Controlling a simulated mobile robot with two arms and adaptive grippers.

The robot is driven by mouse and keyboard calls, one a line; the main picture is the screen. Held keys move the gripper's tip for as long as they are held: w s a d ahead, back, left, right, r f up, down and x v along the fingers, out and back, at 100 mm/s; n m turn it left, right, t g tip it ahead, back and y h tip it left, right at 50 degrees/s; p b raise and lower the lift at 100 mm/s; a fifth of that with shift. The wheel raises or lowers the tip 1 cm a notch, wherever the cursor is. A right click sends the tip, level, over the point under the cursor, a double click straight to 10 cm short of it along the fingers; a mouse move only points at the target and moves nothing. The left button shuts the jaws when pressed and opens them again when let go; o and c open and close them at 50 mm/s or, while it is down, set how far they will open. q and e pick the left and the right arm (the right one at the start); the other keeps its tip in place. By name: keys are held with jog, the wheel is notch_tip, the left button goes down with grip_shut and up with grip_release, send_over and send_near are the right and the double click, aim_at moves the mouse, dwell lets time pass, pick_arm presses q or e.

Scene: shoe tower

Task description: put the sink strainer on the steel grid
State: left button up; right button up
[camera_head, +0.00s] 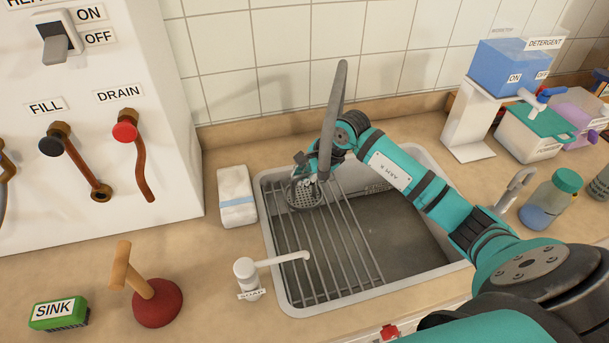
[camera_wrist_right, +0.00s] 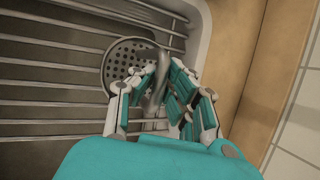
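The sink strainer (camera_head: 304,195) is a round grey metal disc with holes and a curved handle. It is at the back left of the steel grid (camera_head: 318,240), over its bars; I cannot tell whether it rests on them or hangs just above. My right gripper (camera_head: 316,173) is right at it. In the right wrist view the strainer (camera_wrist_right: 122,62) shows with the grid bars (camera_wrist_right: 50,85) beside and below it. The fingertips of the right gripper (camera_wrist_right: 158,78) close around its handle and hide part of it. My left gripper is not in view.
The grey faucet (camera_head: 335,110) rises close by my right gripper. A bottle (camera_head: 550,200) and dispensers stand at right.

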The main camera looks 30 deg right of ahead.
jog(key=o, duration=0.3)
jog(key=shift+w, duration=0.1)
jog(key=shift+d, duration=0.15)
jog(key=shift+r, duration=0.15)
jog(key=shift+r, duration=0.2)
jog(key=b+v, duration=0.2)
jog(key=v, duration=0.5)
jog(key=shift+r, duration=0.1)
